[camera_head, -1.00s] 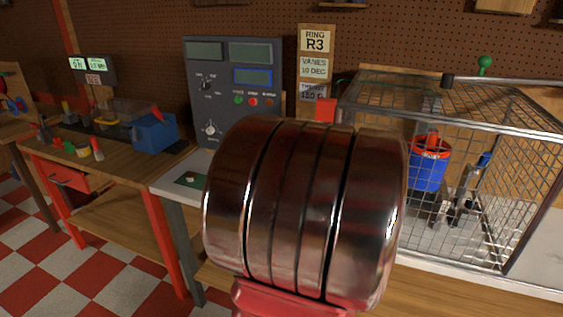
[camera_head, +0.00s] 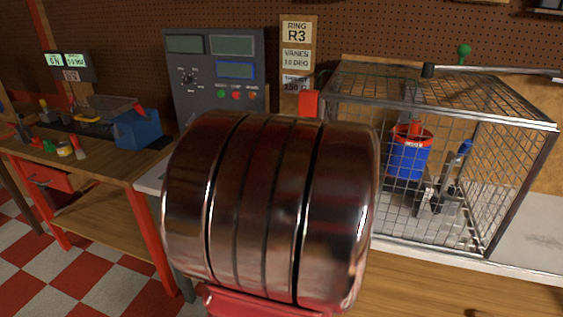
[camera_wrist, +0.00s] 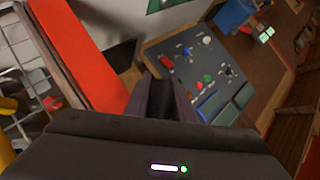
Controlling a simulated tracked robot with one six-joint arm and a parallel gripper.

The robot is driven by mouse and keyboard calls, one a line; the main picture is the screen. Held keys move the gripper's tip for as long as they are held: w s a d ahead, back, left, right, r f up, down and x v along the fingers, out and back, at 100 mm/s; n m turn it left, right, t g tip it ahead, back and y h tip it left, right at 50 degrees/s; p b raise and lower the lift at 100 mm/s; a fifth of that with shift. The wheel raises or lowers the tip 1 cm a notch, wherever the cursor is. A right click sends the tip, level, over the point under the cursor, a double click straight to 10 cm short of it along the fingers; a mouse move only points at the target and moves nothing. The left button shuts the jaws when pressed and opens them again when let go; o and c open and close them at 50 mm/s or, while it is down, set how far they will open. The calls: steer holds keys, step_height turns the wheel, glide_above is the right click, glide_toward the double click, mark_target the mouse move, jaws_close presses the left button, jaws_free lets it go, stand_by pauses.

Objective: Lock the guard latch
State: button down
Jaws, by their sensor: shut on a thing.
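A red block (camera_head: 308,103), which looks like the guard latch's handle, stands at the upper left corner of the wire guard cage (camera_head: 510,118) in the head view. In the wrist view a long red bar (camera_wrist: 82,50), seemingly the same part, fills the upper left beside my dark fingers. My gripper (camera_wrist: 140,105) appears shut on it, though the contact is partly hidden. In the head view my own large metal arm joint hides the gripper. The cage looks closed over a blue and red rotor unit (camera_head: 408,155). Whether the latch is locked cannot be seen.
A grey control console (camera_head: 215,75) stands left of the cage, and it also shows in the wrist view (camera_wrist: 205,75). A sign board (camera_head: 298,55) reads R3. A workbench with a blue box (camera_head: 138,130) stands at the left. Checkered floor lies open at lower left.

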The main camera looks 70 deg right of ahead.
steer(key=shift+s+f, duration=0.1)
steer(key=shift+f, duration=0.05)
steer(key=c, duration=1.9)
jaws_free()
steer(key=o, duration=0.4)
steer(key=shift+c, duration=0.2)
